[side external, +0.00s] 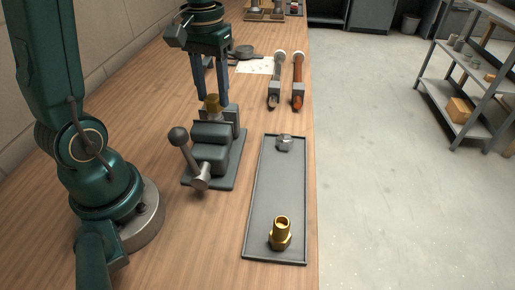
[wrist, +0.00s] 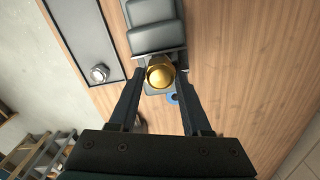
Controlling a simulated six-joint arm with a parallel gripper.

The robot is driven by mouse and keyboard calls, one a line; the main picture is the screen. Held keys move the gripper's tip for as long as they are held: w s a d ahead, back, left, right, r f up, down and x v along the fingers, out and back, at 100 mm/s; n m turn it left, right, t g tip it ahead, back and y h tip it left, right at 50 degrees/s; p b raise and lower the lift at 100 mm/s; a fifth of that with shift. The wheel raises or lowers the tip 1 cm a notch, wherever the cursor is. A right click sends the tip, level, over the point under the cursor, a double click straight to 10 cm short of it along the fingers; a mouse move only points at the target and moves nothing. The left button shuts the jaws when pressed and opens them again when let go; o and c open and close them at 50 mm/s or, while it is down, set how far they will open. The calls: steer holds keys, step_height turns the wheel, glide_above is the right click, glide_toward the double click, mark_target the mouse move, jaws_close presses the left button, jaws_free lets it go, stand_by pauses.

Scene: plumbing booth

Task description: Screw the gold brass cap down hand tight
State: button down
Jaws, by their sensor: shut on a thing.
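The gold brass cap (side external: 211,106) is at the far end of a grey bench vise (side external: 211,134), between my fingertips. It also shows in the wrist view (wrist: 160,73) as a round gold top seen from above. My gripper (side external: 211,97) points straight down and is shut on the cap, one finger on each side; the fingertips also show in the wrist view (wrist: 161,76). What lies under the cap, and its thread, are hidden by the vise and the cap itself.
A grey tray (side external: 259,205) at the right holds a brass fitting (side external: 280,235) and a steel nut (side external: 284,143). The vise's ball-ended lever (side external: 188,158) sticks up in front. Two wrenches (side external: 274,88) (side external: 298,88) lie behind the tray. Bare wood lies left of the vise.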

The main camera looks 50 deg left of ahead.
mark_target(213, 97)
steer(key=m, duration=0.8)
steer(key=shift+f, duration=0.15)
jaws_free()
stand_by(0.7)
steer(key=shift+r, duration=2.55)
